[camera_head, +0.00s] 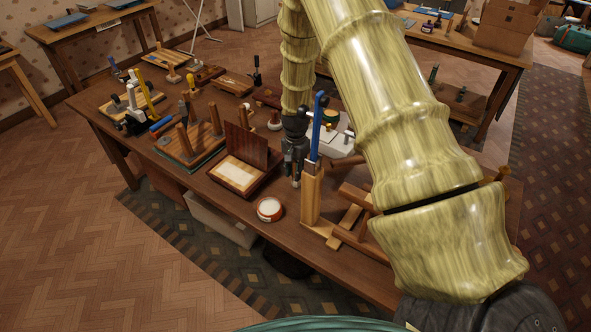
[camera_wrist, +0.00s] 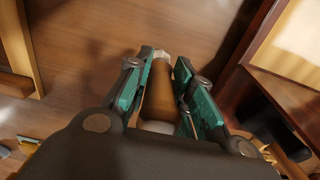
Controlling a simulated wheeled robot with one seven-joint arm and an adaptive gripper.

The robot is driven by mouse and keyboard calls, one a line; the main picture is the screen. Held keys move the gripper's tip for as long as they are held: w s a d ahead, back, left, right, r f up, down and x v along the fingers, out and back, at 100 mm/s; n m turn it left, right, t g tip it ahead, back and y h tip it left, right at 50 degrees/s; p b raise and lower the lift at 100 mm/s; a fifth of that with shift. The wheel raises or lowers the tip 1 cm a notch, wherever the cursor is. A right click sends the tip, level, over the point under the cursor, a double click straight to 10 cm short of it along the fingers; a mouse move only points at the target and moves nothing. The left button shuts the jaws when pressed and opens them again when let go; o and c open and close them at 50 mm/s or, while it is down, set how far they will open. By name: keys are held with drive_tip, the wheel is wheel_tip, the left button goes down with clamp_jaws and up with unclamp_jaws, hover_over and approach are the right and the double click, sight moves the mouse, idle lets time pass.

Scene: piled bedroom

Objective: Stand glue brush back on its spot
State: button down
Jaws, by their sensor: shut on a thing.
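My gripper (camera_head: 292,172) hangs pointing down over the dark wooden bench, between an open wooden box and a tall wooden block. In the wrist view my gripper (camera_wrist: 157,80) is shut on a brown, rounded handle with a pale end, which seems to be the glue brush (camera_wrist: 158,100). It lies between the green pads, and the wooden bench top shows beyond it. In the head view the brush is mostly hidden by the fingers. I cannot tell which place is its spot.
The wooden block (camera_head: 312,197) with an upright blue-handled tool (camera_head: 317,130) stands close right of my gripper. The open box (camera_head: 232,176) is to the left. A round dish with white contents (camera_head: 270,208) sits nearer the front edge. Pegged boards (camera_head: 190,150) crowd the left.

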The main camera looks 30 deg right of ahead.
drive_tip(key=shift+f+b, duration=0.35)
drive_tip(key=shift+f, duration=0.35)
idle(0.3)
drive_tip(key=c, duration=1.2)
unclamp_jaws()
drive_tip(key=shift+o, duration=0.2)
drive_tip(key=shift+r+p, duration=2.45)
drive_tip(key=shift+r, duration=1.55)
